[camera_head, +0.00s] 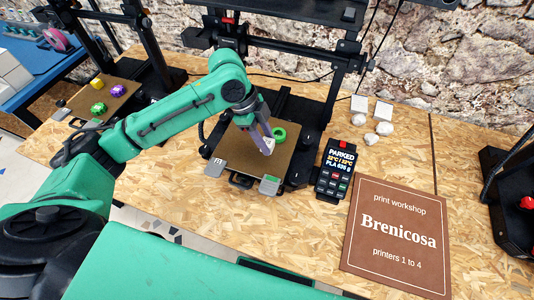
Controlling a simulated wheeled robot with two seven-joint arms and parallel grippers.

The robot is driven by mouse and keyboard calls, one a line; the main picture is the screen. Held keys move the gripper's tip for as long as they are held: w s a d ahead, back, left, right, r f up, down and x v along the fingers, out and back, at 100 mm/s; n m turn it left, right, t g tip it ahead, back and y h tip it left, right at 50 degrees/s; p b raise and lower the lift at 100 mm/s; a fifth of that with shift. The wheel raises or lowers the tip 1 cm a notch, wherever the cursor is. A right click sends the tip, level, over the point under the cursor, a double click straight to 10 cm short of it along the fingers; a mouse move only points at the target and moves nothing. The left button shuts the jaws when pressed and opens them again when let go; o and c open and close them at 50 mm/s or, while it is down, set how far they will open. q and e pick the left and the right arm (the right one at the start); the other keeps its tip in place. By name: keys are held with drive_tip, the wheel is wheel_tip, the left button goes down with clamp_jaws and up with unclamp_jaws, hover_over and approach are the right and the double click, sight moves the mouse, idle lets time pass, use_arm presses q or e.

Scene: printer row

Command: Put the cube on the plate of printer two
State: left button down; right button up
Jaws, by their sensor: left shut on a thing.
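My left gripper (267,147) reaches down over the brown plate (239,159) of the middle printer. It is shut on a small pale, whitish thing between its fingertips, which looks like the cube (269,144); the fingers hide much of it. I cannot tell whether it touches the plate. A green ring-shaped piece (279,133) lies on the same plate, just behind and right of the fingertips. The printer's number is too small to read. My right gripper is not in view.
A black handheld panel reading PARKED (335,170) and a brown sign (396,238) lie to the right. White blocks and balls (383,110) sit behind. Another printer plate (113,100) at left holds yellow, purple and green pieces. The middle printer's black frame (335,90) stands behind my gripper.

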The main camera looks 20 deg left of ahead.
sight(272, 164)
use_arm(q)
drive_tip(key=f, duration=0.8)
drive_tip(key=shift+w+p, duration=0.25)
drive_tip(key=shift+p, duration=0.1)
drive_tip(key=shift+f, duration=0.1)
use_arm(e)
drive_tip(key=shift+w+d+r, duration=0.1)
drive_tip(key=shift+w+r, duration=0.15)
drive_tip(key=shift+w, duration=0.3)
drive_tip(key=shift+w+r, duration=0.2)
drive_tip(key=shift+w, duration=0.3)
use_arm(q)
drive_tip(key=c, duration=0.5)
unclamp_jaws()
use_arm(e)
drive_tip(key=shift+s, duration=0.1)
use_arm(q)
drive_tip(key=b+v, duration=0.1)
drive_tip(key=v, duration=1.1)
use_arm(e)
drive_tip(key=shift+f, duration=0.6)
